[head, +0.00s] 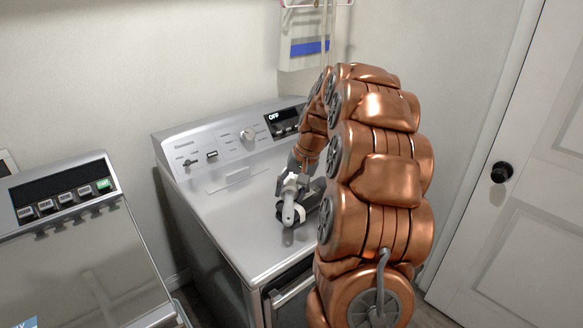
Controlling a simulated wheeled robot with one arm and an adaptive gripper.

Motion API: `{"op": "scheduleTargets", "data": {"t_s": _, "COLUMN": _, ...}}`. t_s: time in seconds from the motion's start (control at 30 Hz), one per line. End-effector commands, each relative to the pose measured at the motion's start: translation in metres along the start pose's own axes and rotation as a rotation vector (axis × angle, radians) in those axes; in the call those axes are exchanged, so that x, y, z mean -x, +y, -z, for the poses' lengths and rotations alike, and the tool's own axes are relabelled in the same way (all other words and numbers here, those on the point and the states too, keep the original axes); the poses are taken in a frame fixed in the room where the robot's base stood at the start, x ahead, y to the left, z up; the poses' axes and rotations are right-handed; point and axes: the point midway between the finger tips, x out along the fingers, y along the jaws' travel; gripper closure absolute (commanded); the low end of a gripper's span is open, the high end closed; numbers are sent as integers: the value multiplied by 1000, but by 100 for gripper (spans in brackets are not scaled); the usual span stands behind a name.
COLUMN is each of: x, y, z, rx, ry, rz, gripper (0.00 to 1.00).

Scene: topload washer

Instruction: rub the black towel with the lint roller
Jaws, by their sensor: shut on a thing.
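My gripper (296,194) is low over the right part of the silver appliance top. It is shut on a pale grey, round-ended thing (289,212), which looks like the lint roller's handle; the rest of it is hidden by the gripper. Dark patches show on both sides of the gripper. I cannot tell whether they are gripper parts or the black towel. No black towel can be clearly made out, and my copper arm covers the right side of the appliance top.
The silver appliance (228,205) has a raised control panel (240,140) at the back, with its left top surface clear. Another appliance (75,250) stands at the left. A white door (530,200) with a black knob (502,172) is at the right. A bag (303,45) hangs on the wall.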

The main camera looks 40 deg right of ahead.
Motion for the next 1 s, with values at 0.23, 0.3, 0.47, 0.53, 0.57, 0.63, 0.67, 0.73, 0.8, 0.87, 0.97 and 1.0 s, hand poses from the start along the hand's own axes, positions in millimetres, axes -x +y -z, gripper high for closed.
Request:
{"op": "scheduleTargets", "data": {"t_s": 0.23, "x": 30, "y": -11, "z": 0, "rx": 2, "ry": -2, "rz": 0, "gripper": 75}}
{"op": "scheduleTargets", "data": {"t_s": 0.3, "x": 36, "y": -14, "z": 0, "rx": 3, "ry": -1, "rz": 0, "gripper": 75}}
{"op": "scheduleTargets", "data": {"t_s": 0.47, "x": 50, "y": -19, "z": 0, "rx": 6, "ry": 1, "rz": 0, "gripper": 75}}
{"op": "scheduleTargets", "data": {"t_s": 0.53, "x": 56, "y": -22, "z": 0, "rx": 6, "ry": 0, "rz": 0, "gripper": 75}}
{"op": "scheduleTargets", "data": {"t_s": 0.57, "x": 59, "y": -23, "z": 0, "rx": 7, "ry": -1, "rz": 0, "gripper": 75}}
{"op": "scheduleTargets", "data": {"t_s": 0.63, "x": 64, "y": -25, "z": 0, "rx": 8, "ry": -2, "rz": 0, "gripper": 75}}
{"op": "scheduleTargets", "data": {"t_s": 0.67, "x": 67, "y": -26, "z": 0, "rx": 8, "ry": -2, "rz": 0, "gripper": 75}}
{"op": "scheduleTargets", "data": {"t_s": 0.73, "x": 71, "y": -28, "z": 0, "rx": 9, "ry": -2, "rz": 0, "gripper": 75}}
{"op": "scheduleTargets", "data": {"t_s": 0.8, "x": 75, "y": -30, "z": -1, "rx": 9, "ry": -2, "rz": 0, "gripper": 75}}
{"op": "scheduleTargets", "data": {"t_s": 0.87, "x": 76, "y": -30, "z": -1, "rx": 9, "ry": -3, "rz": 0, "gripper": 75}}
{"op": "scheduleTargets", "data": {"t_s": 0.97, "x": 76, "y": -30, "z": -1, "rx": 9, "ry": -4, "rz": 0, "gripper": 75}}
{"op": "scheduleTargets", "data": {"t_s": 1.0, "x": 76, "y": -30, "z": -1, "rx": 9, "ry": -4, "rz": 0, "gripper": 75}}
